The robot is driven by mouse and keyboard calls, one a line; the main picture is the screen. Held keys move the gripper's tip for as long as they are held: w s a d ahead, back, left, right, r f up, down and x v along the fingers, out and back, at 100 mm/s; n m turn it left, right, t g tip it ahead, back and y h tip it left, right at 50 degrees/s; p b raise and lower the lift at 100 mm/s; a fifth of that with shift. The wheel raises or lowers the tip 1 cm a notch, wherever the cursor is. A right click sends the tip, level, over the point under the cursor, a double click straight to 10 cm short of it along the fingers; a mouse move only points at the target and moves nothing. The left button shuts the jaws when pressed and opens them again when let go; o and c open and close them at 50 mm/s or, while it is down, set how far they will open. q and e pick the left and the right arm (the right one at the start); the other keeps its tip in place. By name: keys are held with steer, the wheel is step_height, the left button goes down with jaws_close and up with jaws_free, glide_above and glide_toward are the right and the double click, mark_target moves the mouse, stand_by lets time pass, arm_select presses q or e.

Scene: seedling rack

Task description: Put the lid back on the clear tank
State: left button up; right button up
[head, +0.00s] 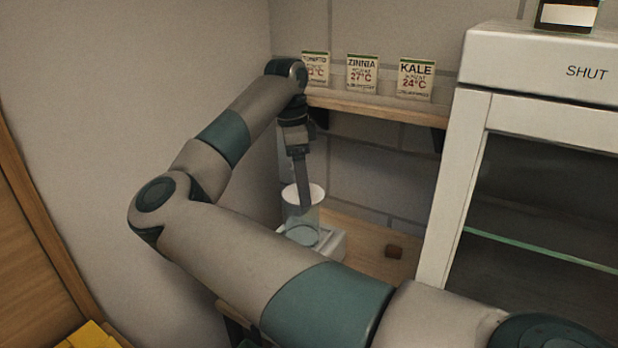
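The clear tank (301,228) is a see-through cylinder on a white base at the back of the low wooden surface. A pale round disc (318,193), apparently the lid, shows at the tank's top; I cannot tell whether it is seated on the rim or held just above it. My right gripper (304,206) points down, its long dark fingers overlapping the disc from above. The fingers appear as one narrow shape, so their opening and any grip on the lid are unclear. My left gripper is not in view.
A shelf (375,106) above carries seed cards, including a zinnia card (361,74). A white glass-fronted cabinet (545,75) marked SHUT bounds the right; a bare wall is left.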

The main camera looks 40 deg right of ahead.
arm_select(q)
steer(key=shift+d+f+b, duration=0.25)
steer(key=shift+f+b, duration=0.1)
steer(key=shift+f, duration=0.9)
arm_select(e)
steer(key=shift+f, duration=1.05)
steer(key=o, duration=1.2)
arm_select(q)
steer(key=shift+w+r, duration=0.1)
arm_select(e)
steer(key=shift+r, duration=0.15)
steer(key=shift+w+a+r+p, duration=0.1)
steer(key=shift+a+r+p, duration=0.2)
steer(key=shift+r, duration=0.65)
steer(key=shift+w+a+r+p, duration=0.15)
steer(key=shift+r+p, duration=0.3)
steer(key=shift+r, duration=0.45)
steer(key=shift+w+a+r+p, duration=0.1)
steer(key=shift+r+p, duration=0.25)
steer(key=shift+r, duration=0.6)
steer(key=shift+w+a+r+p, duration=0.2)
steer(key=shift+a+r+p, duration=0.15)
steer(key=shift+r, duration=0.4)
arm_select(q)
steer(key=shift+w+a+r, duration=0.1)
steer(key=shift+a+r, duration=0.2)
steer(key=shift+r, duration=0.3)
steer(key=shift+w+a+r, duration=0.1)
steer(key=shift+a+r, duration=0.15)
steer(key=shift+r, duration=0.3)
